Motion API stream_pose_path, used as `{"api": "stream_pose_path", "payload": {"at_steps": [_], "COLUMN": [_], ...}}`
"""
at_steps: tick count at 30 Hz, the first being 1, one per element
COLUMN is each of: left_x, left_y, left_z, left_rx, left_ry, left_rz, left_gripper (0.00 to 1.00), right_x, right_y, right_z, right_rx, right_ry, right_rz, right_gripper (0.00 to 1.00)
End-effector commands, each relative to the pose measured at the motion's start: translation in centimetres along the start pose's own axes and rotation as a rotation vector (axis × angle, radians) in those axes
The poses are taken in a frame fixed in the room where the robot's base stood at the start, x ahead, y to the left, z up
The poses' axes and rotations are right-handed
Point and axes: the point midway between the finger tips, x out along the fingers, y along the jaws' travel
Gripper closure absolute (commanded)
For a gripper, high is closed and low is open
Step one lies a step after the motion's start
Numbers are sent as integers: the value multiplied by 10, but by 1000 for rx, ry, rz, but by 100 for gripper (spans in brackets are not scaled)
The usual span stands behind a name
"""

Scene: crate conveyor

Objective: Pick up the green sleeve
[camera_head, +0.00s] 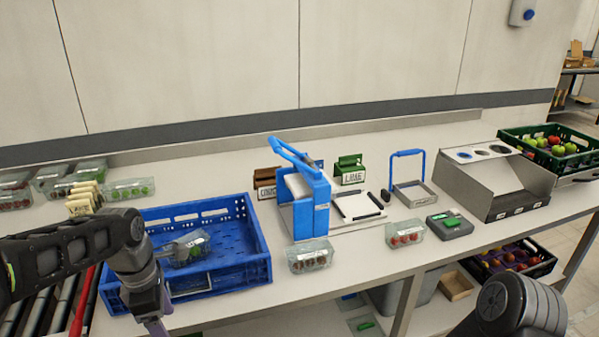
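A green item (349,166) stands upright behind the white-framed fixture at the middle of the table, in a holder with a white lettered label in front. It looks like the green sleeve, though its lower part is hidden by the label. My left arm comes in from the left over the blue crate (262,268). What seems to be my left gripper (184,249) is low inside the crate beside a clear punnet (198,244) with green contents. I cannot tell whether it touches or grips the punnet. Only a link of my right arm shows at lower right; its gripper is out of view.
A blue press (307,207) stands between crate and fixture. A brown labelled holder (265,183) is left of the green one. Punnets (310,256) and (405,233) lie near the front edge. A scale (450,225), a metal chute (495,185) and a green crate (545,143) fill the right.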

Motion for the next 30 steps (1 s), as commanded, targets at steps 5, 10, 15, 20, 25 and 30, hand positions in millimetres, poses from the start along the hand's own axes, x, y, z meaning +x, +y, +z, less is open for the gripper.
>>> {"api": "stream_pose_path", "payload": {"at_steps": [5, 10, 15, 20, 25, 30], "left_x": [57, 120, 197, 282, 328, 341], "left_y": [-5, -20, -58, -133, -201, -228], "left_z": [27, 55, 86, 108, 109, 104], "left_rx": [227, 480, 805, 1218, 1566, 1725], "left_ry": [-57, -126, -210, -282, -278, -253], "left_rz": [-16, -13, 11, 78, 152, 184], "left_gripper": [24, 24, 24, 24, 24, 24], "right_x": [0, 0, 0, 0, 0, 0], "right_y": [0, 0, 0, 0, 0, 0], "right_z": [0, 0, 0, 0, 0, 0], "right_rx": [0, 0, 0, 0, 0, 0], "right_ry": [1, 0, 0, 0, 0, 0], "right_rz": [0, 0, 0, 0, 0, 0], "right_gripper": [64, 64, 64, 64, 64, 64]}}
